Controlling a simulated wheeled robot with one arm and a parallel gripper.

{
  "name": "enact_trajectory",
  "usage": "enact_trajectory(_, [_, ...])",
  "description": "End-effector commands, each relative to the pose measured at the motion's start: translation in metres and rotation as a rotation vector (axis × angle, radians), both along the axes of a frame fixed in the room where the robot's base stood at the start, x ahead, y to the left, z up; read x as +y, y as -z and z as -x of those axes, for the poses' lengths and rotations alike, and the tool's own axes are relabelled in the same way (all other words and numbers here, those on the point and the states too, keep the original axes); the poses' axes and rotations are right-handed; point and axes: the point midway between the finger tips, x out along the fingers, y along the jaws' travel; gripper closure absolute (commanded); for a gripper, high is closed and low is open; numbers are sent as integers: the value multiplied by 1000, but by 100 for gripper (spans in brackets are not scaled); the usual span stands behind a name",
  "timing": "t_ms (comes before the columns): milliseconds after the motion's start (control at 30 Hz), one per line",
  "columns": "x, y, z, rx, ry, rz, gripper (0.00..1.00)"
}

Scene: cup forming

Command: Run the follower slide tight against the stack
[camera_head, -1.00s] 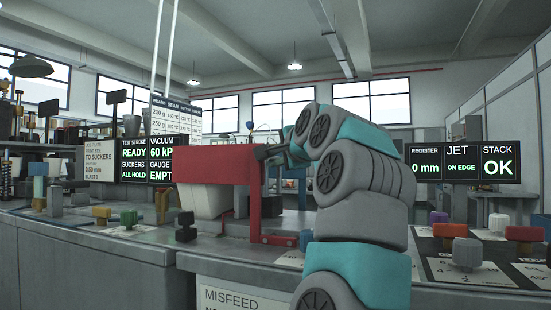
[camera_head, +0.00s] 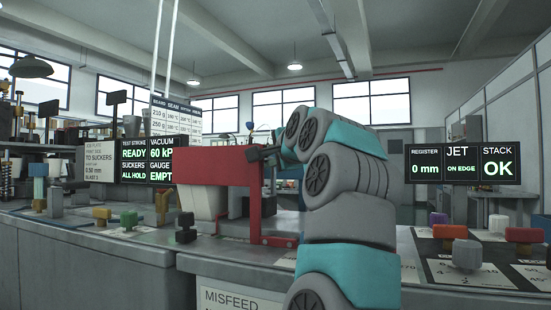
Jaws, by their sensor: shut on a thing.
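A red frame-like part (camera_head: 215,166), which looks like the follower slide, stands at the left-centre, with a broad flat top and an upright post on its right. A pale tapered stack (camera_head: 208,203) shows below and behind it; most of it is hidden. I cannot tell whether the red part touches the stack. My gripper (camera_head: 260,154) is at the upper right edge of the red part, shut on it; the fingertips are small and dark, so the exact grip is unclear.
A right-hand display (camera_head: 463,164) reads register 0 mm, jet on edge, stack OK. Coloured knobs stand along the bench, including a green one (camera_head: 129,219) and a red one (camera_head: 450,232). A low red bracket (camera_head: 279,241) lies beside the post.

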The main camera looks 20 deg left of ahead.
Motion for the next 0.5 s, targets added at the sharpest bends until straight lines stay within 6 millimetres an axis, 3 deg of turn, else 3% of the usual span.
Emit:
enact_trajectory(100, [14,1,-2,1,1,3,100])
enact_trajectory(367, [15,1,-2,3,-2,0,100])
enact_trajectory(400, [15,1,-2,3,-2,0,78])
enact_trajectory(500, [15,1,-1,2,-1,1,67])
